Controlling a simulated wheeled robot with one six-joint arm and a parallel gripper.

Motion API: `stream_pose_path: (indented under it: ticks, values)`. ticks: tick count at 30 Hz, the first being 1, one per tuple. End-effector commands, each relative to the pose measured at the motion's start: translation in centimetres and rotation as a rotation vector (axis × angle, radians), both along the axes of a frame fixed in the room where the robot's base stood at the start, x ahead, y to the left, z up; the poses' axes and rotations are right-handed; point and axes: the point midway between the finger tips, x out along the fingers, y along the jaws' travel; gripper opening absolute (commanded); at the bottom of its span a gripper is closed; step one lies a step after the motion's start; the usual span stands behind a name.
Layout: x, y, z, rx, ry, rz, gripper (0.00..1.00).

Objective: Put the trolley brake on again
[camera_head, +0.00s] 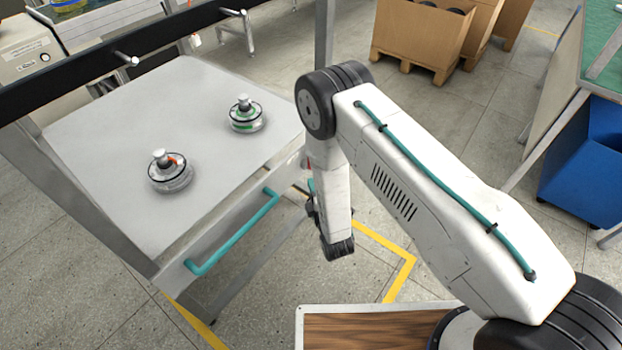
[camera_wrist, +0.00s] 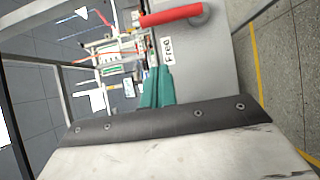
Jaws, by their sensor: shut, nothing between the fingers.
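The trolley (camera_head: 110,110) stands at the left in the head view, with a flat grey top and a teal push handle (camera_head: 235,235). In the wrist view a red brake lever (camera_wrist: 172,14) with a grey round end shows at the top, on a grey panel of the trolley. A label reading "Free" (camera_wrist: 167,49) is beside the lever. My gripper (camera_wrist: 160,72) is shut and empty, its teal fingers just below the label in the picture and apart from the lever.
Two round hub motors (camera_head: 170,172) (camera_head: 246,115) sit on the trolley top. Cardboard boxes (camera_head: 420,35) on a pallet stand at the back, a blue bin (camera_head: 583,165) at the right. Yellow lines (camera_head: 400,262) mark the floor. Open floor lies between trolley and bin.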

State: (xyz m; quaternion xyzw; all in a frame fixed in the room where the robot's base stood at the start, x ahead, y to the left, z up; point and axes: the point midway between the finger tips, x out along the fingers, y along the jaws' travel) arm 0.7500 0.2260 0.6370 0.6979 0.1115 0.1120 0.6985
Motion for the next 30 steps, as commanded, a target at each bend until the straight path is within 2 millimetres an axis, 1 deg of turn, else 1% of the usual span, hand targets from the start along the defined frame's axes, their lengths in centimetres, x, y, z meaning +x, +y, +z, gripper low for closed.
stream_pose_path:
  ticks: [1, 11, 12, 15, 21, 30]
  values:
    - [1.0, 0.3, 0.1, 0.002, -0.003, -0.001, 0.00]
    - [7.6, 2.6, 0.1, 0.003, -0.002, 0.001, 0.00]
    - [8.3, 2.6, 0.1, 0.003, -0.001, 0.000, 0.00]
    - [9.7, 1.6, 0.0, 0.001, -0.001, -0.001, 0.00]
    - [11.1, 1.0, 0.0, 0.001, 0.001, 0.001, 0.00]
    - [11.3, 0.9, 0.0, 0.001, 0.001, 0.002, 0.00]
